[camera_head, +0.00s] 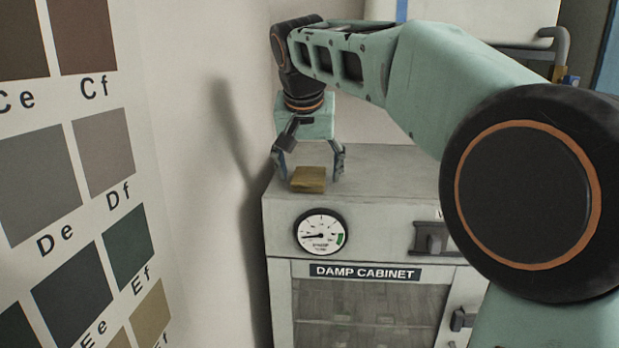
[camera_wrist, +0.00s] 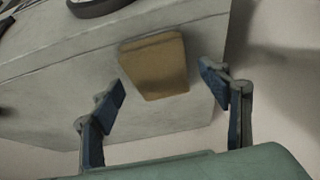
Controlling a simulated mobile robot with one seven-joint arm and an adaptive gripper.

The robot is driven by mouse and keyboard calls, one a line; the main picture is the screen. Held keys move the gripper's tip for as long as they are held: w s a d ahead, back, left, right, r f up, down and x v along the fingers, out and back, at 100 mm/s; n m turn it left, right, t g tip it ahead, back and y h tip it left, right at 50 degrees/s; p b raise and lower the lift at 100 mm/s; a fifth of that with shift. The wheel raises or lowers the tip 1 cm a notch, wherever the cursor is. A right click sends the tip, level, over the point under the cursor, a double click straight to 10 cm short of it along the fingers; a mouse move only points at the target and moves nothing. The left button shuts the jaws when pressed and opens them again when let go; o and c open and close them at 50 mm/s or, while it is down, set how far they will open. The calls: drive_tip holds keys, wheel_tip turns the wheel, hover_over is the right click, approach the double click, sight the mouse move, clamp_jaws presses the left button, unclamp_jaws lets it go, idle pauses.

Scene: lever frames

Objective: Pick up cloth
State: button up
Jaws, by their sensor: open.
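A folded, yellow-brown cloth (camera_head: 309,179) lies flat on top of the grey damp cabinet (camera_head: 400,170), near its front left corner. It also shows in the wrist view (camera_wrist: 155,66). My gripper (camera_head: 308,168) is above the cabinet top at the cloth, pointing down, with its fingers spread. In the wrist view my gripper's two blue fingertips (camera_wrist: 163,86) stand apart, one to each side of the cloth. No contact with the cloth shows. How high the fingertips are above the cabinet top is hard to tell.
A wall stands close on the left of the cabinet, with a colour chart (camera_head: 75,180) in front of it. The cabinet front has a round gauge (camera_head: 321,232) and a latch (camera_head: 432,238). The cabinet top right of the cloth looks clear, partly hidden by my arm.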

drive_tip(key=shift+f, duration=0.25)
idle(0.5)
drive_tip(key=c, duration=1.4)
drive_tip(key=shift+o, duration=0.2)
drive_tip(key=shift+r, duration=0.85)
drive_tip(key=v, duration=0.2)
drive_tip(key=d+v, duration=0.1)
drive_tip(key=v, duration=0.5)
drive_tip(key=shift+s+d+r+b, duration=0.1)
drive_tip(key=shift+d+r+b, duration=0.1)
drive_tip(key=shift+b, duration=0.1)
drive_tip(key=s+d+r+b, duration=0.1)
drive_tip(key=s+r, duration=0.3)
drive_tip(key=s, duration=0.5)
drive_tip(key=shift+s+d+r+b, duration=0.15)
drive_tip(key=shift+d+r+b, duration=0.15)
drive_tip(key=shift+d, duration=0.5)
